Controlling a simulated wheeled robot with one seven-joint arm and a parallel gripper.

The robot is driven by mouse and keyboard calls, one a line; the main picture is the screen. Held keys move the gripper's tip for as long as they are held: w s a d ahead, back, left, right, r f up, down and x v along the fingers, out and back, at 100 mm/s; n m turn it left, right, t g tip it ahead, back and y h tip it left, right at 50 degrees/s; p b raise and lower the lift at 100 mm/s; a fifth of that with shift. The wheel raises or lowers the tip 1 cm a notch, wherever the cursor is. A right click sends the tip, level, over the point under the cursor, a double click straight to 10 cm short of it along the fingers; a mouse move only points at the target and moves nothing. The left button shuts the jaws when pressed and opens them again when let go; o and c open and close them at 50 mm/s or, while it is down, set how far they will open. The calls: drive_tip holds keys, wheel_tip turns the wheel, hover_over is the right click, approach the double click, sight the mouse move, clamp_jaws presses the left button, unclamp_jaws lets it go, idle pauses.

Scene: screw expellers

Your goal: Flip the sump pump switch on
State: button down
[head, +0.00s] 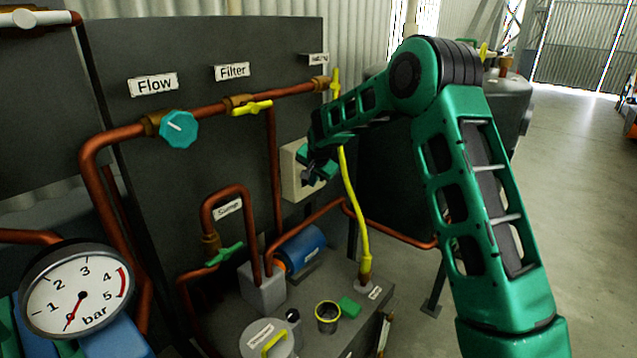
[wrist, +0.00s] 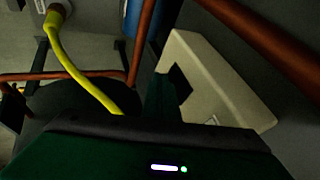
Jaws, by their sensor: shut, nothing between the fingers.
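A beige switch box (head: 290,184) is mounted on the dark upright panel, partly hidden behind my gripper (head: 308,178) in the head view. In the wrist view the same box (wrist: 222,88) shows at an angle, with a dark rectangular part (wrist: 180,83) on its face. My gripper is shut and empty. Its tip is close in front of the box; I cannot tell whether it touches. A dark green finger (wrist: 165,95) overlaps the box's left side in the wrist view. The switch's position is not readable.
A yellow hose (head: 354,205) hangs just right of the box, close to my gripper. Copper pipes (head: 273,160) run around it. A blue pump motor (head: 303,247) and small containers (head: 327,315) stand below. A pressure gauge (head: 76,290) is at the lower left. Open floor lies right.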

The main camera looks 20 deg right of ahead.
drive_tip(key=shift+w+a, duration=0.35)
idle(0.5)
drive_tip(key=shift+r, duration=0.1)
